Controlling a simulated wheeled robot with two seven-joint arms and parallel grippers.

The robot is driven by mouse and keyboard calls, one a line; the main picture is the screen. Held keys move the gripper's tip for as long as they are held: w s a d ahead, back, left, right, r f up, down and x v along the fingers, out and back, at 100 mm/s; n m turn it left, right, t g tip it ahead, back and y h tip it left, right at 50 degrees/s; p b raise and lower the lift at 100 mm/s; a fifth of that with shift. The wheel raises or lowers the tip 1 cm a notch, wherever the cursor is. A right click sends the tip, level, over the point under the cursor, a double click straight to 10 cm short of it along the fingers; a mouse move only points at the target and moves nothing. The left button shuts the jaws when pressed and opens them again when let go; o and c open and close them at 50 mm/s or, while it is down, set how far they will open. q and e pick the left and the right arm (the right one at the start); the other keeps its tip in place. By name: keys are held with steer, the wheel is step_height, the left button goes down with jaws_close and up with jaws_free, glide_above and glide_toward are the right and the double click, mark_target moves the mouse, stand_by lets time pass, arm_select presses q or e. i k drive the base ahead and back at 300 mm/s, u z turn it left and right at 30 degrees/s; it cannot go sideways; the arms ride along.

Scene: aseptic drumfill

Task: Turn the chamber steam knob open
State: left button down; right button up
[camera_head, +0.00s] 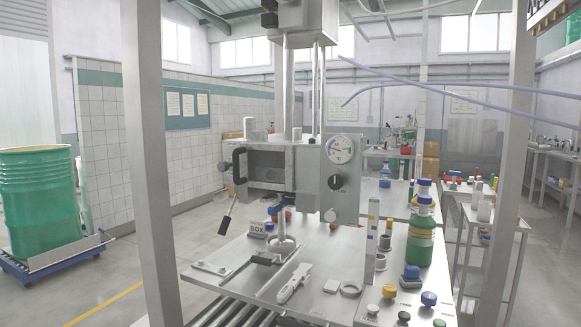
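The steel filling chamber (270,168) stands at the middle of the work table, with a black handle at its left side. On its right panel (345,205) sits a round dial gauge (340,149) with a coloured scale. Below the gauge is a black round knob (336,182) with a light mark, which looks like the chamber steam knob; its label and exact angle are too small to read. A smaller pale round part (331,215) sits lower on the panel. Neither of my grippers is in view, and nothing touches the knob.
The steel table (228,285) holds a green bottle (420,240), a clear upright column (371,245), a white tool (294,284) and several coloured knobs at front right. Grey posts (150,160) frame the station left and right. A green drum (38,200) stands on a blue cart (55,262).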

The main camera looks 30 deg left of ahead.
mark_target(336, 182)
steer(key=u, duration=1.85)
steer(key=i, duration=0.9)
steer(key=z, duration=0.8)
